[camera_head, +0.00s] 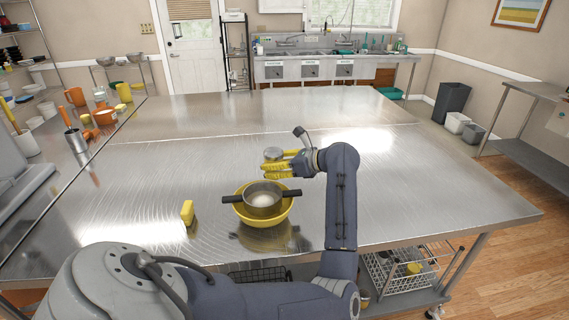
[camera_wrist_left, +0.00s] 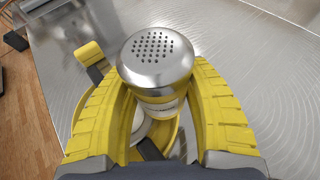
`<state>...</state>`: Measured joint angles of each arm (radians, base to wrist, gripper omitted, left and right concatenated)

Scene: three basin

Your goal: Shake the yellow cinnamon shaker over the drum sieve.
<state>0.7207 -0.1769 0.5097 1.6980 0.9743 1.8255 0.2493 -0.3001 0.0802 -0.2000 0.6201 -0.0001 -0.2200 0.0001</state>
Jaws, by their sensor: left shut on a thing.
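The cinnamon shaker has a round silver lid with several holes (camera_wrist_left: 158,58); its silver top also shows in the head view (camera_head: 273,153). Its body is mostly hidden between the fingers. My left gripper (camera_head: 277,169) has yellow fingers and is shut on the shaker, holding it lid up above the table, just behind the drum sieve as seen from the head. The drum sieve (camera_head: 263,200) is a grey pan with two dark handles and pale powder inside. It rests on a yellow bowl (camera_head: 263,219). My right gripper is not in view.
A yellow block (camera_head: 187,212) stands on the metal table (camera_head: 200,130) left of the bowl. Cups, bowls and utensils (camera_head: 105,115) crowd a counter at the left. The table is clear behind and right of my gripper.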

